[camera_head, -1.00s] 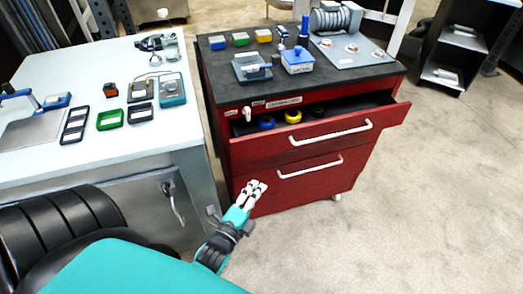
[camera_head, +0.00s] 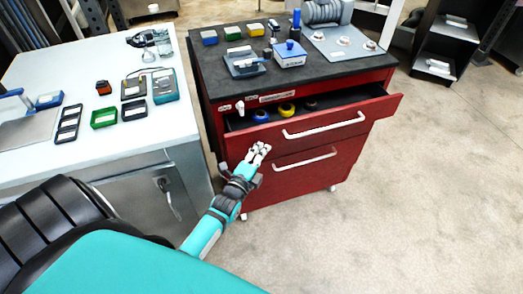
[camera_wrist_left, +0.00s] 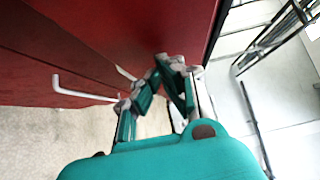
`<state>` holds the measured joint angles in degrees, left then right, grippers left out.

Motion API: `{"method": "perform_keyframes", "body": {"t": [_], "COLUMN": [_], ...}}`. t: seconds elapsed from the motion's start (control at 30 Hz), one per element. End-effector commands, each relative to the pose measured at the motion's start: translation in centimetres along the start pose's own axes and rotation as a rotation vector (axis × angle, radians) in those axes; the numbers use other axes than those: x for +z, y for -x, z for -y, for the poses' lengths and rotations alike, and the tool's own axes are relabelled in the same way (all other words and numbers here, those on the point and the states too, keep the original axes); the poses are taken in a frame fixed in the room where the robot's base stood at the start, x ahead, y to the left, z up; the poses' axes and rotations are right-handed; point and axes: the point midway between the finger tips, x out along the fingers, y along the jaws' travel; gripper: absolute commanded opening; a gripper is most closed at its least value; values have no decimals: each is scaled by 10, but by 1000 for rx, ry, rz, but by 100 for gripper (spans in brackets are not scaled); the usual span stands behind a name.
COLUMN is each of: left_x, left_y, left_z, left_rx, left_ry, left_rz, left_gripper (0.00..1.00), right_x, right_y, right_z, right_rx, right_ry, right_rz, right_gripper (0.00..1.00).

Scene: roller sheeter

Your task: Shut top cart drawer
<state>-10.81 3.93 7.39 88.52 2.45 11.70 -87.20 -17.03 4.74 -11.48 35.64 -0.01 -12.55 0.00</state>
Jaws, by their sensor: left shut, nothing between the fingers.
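The red cart (camera_head: 228,178) stands in the middle of the head view with its top drawer (camera_head: 262,137) pulled partly open. A blue roll, a yellow roll and a dark one lie inside the drawer. The drawer has a white bar handle (camera_head: 325,126). My left gripper (camera_head: 259,149) is shut and empty, in front of the left part of the top drawer's front; I cannot tell whether it touches. In the left wrist view the shut fingers (camera_wrist_left: 167,66) are close to the red front, with a white handle (camera_wrist_left: 85,92) to their left. My right gripper is not in view.
A lower drawer with its own handle (camera_head: 305,159) appears closed. A white workbench (camera_head: 60,140) with small trays and devices stands left of the cart. Tools and boxes sit on the cart's dark top (camera_head: 225,88).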

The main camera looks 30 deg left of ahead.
Motion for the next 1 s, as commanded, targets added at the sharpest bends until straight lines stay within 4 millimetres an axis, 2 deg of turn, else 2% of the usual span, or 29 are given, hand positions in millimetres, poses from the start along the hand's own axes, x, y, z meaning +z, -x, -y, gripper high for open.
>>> {"method": "perform_keyframes", "body": {"t": [0.27, 0.5, 0.63, 1.0], "left_x": [5, 41, 54, 59], "left_y": [-5, -42, -54, -57], "left_z": [-1, -2, -1, 1], "left_rx": [-2, -3, -1, 0], "left_ry": [-3, -4, -3, 0], "left_rz": [-1, -1, -1, 3], "left_gripper": [0, 0, 0, 0], "right_x": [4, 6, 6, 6], "right_y": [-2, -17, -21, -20], "right_z": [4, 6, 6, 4], "right_rx": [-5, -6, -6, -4], "right_ry": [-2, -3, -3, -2], "right_rz": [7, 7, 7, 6], "right_gripper": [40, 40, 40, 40]}}
